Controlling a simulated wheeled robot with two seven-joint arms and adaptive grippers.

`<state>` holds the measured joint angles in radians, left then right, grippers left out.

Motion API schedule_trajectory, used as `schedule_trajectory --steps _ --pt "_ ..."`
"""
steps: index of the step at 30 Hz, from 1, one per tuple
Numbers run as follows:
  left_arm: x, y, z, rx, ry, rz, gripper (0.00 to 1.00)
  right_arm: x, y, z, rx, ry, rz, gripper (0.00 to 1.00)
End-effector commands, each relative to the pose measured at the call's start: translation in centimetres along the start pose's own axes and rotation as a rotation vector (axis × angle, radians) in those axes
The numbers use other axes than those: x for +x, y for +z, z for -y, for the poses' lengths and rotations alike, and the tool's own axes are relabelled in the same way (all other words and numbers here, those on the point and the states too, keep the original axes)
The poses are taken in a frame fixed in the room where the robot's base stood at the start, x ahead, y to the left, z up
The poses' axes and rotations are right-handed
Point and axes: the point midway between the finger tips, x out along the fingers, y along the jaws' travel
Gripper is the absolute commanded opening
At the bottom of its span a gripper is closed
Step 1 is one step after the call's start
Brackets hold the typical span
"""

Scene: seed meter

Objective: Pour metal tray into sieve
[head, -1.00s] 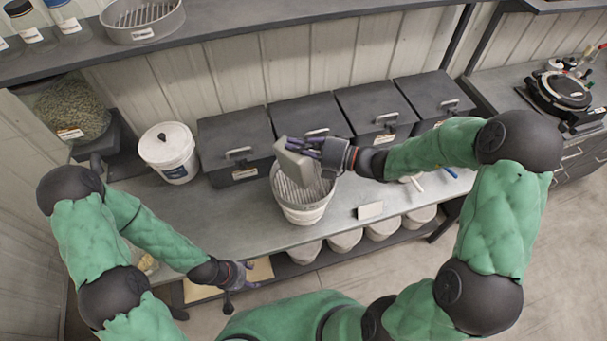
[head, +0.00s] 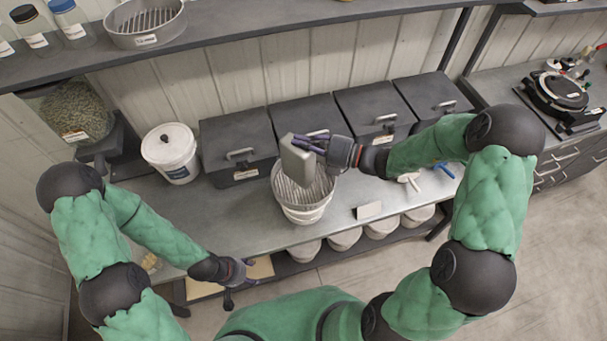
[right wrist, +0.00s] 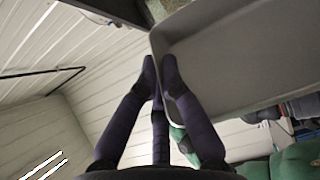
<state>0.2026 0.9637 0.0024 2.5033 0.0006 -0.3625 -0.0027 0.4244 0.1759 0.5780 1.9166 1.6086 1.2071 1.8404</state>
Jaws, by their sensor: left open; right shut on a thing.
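The metal tray (head: 298,162) is a grey shallow rectangular pan, held steeply tilted above the sieve. My right gripper (head: 318,143) is shut on its edge; the right wrist view shows the fingers (right wrist: 160,75) on the tray's rim and the tray's inner face (right wrist: 225,60), with no contents visible there. The sieve (head: 290,195) is a round metal screen with slats, resting on top of a white bucket (head: 305,215) on the bench. The tray hides part of the sieve. I cannot see anything falling. My left gripper (head: 236,285) is open and empty at the bench's front edge.
Several dark lidded boxes (head: 236,145) line the back of the bench. A white lidded bucket (head: 170,152) stands to the left. Another round sieve (head: 145,22) sits on the shelf above. A small white card (head: 369,210) and a blue-handled tool (head: 444,168) lie to the right.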

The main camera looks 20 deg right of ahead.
Motion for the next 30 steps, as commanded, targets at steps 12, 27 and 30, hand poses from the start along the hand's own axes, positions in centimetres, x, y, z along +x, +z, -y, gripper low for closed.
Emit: schedule_trajectory --steps 12,27,30 --pt "-0.9 0.0 -0.3 0.0 0.0 0.0 0.58 -0.4 0.9 0.0 0.054 0.022 0.001 0.0" --pt "-1.8 0.1 -0.6 0.0 0.0 0.0 0.58 -0.8 2.0 0.1 0.117 0.047 0.0 0.0" --pt "-2.0 0.1 -0.7 0.0 0.0 0.0 0.58 -0.9 2.2 0.1 0.129 0.052 0.0 0.0"
